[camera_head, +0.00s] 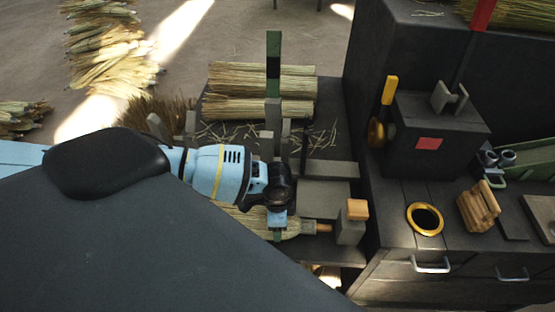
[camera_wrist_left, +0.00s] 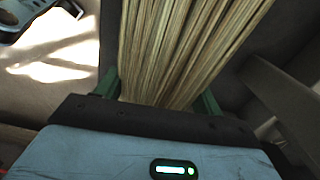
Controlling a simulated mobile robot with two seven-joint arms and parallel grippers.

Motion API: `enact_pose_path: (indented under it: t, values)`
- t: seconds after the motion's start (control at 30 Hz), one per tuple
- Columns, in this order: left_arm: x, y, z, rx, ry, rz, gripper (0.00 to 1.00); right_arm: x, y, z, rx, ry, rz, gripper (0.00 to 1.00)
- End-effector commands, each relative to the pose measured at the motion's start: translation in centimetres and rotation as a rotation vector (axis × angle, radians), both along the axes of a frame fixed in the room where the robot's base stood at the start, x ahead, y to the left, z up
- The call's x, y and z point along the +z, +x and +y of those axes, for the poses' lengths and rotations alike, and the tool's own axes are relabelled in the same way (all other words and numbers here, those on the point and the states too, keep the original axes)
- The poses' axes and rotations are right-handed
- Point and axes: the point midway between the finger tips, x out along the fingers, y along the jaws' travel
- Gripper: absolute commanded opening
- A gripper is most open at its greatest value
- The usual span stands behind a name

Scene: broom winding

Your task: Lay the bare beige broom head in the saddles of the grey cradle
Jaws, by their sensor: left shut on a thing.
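The beige broom head (camera_head: 293,229) lies roughly level below my left wrist in the head view, its short wooden stub (camera_head: 323,228) pointing right. My left gripper (camera_head: 277,222) is shut on it. In the left wrist view, the long straws (camera_wrist_left: 185,45) run between the green fingers of the left gripper (camera_wrist_left: 157,95). Grey upright posts (camera_head: 286,130) just behind my wrist look like part of the grey cradle. The cradle's lower parts are hidden by my arm, so I cannot tell all its saddles. My right gripper is not in view.
Straw bundles (camera_head: 265,108) lie on the dark bench behind, beside a tall green post (camera_head: 273,65). A grey block with a wooden top (camera_head: 357,209) stands close right of the stub.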

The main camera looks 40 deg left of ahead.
Motion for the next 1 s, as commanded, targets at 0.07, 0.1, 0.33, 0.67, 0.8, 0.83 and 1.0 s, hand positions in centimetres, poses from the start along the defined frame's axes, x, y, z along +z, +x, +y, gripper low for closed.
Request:
enact_pose_path:
  t: [0.07, 0.1, 0.33, 0.67, 0.8, 0.83, 1.0]
  values:
    - [0.13, 0.24, -0.03, 0.0, 0.0, -0.006, 0.35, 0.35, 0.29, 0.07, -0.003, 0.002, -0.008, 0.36]
    - [0.06, 0.22, -0.04, -0.001, 0.0, -0.006, 0.35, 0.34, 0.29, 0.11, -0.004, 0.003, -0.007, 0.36]
    - [-0.07, 0.15, -0.03, -0.001, 0.0, -0.005, 0.35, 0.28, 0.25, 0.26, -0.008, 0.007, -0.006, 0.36]
    - [-0.4, 0.12, -0.02, -0.001, 0.0, -0.005, 0.89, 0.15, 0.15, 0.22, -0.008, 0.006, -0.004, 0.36]
    - [-0.39, 0.13, -0.02, -0.001, 0.0, -0.005, 0.89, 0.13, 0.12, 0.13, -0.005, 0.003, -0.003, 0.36]
    - [-0.39, 0.13, -0.02, -0.001, 0.0, -0.005, 0.89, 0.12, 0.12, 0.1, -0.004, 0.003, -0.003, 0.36]
    - [-0.51, 0.13, 0.01, -0.001, 0.0, -0.004, 0.89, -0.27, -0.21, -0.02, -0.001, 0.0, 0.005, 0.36]
